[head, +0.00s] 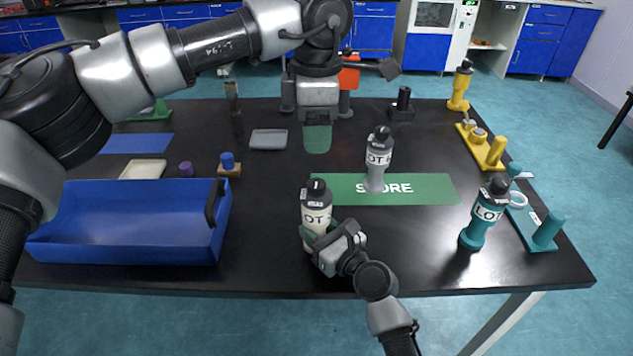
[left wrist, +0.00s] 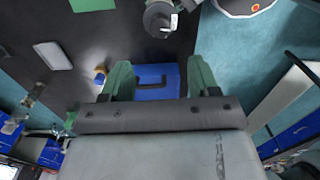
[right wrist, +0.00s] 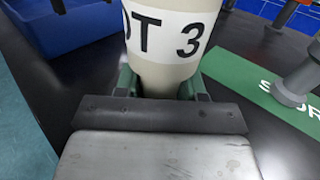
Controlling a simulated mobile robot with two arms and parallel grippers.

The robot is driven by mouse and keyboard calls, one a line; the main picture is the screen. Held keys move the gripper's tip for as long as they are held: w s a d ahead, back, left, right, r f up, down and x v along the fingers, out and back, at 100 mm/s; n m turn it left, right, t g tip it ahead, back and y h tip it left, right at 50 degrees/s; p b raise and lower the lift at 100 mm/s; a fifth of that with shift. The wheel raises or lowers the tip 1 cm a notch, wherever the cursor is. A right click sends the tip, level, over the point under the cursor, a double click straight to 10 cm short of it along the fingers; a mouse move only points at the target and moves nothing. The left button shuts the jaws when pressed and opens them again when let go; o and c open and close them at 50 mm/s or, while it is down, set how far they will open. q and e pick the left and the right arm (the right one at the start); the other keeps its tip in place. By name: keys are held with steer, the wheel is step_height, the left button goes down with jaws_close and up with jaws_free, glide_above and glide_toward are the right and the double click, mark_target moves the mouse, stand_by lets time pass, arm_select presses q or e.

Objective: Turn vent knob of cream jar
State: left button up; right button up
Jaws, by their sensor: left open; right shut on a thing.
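The cream jar (head: 316,218), with a black cap on top (head: 316,188) and a lot label, stands upright near the table's front edge. My right gripper (head: 316,238) is shut around its lower body. In the right wrist view the cream jar (right wrist: 168,72) fills the space between the fingers, and its top is out of frame. The vent knob cannot be told apart from the dark cap at this size. My left gripper (head: 317,142) is open and empty, raised behind the cream jar. Its two green fingers stand apart in the left wrist view (left wrist: 160,82).
A grey jar (head: 377,165) stands on the green mat (head: 430,189) behind and right. A teal jar (head: 473,232) stands farther right, near teal fixtures (head: 543,232). A blue bin (head: 130,240) lies left. Dark table is clear between the cream and teal jars.

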mark_target(316, 182)
arm_select(q)
step_height(316, 182, down, 11)
steer(key=n, duration=0.7)
steer(key=shift+r, duration=0.1)
steer(key=c, duration=0.9)
steer(key=shift+c, duration=0.2)
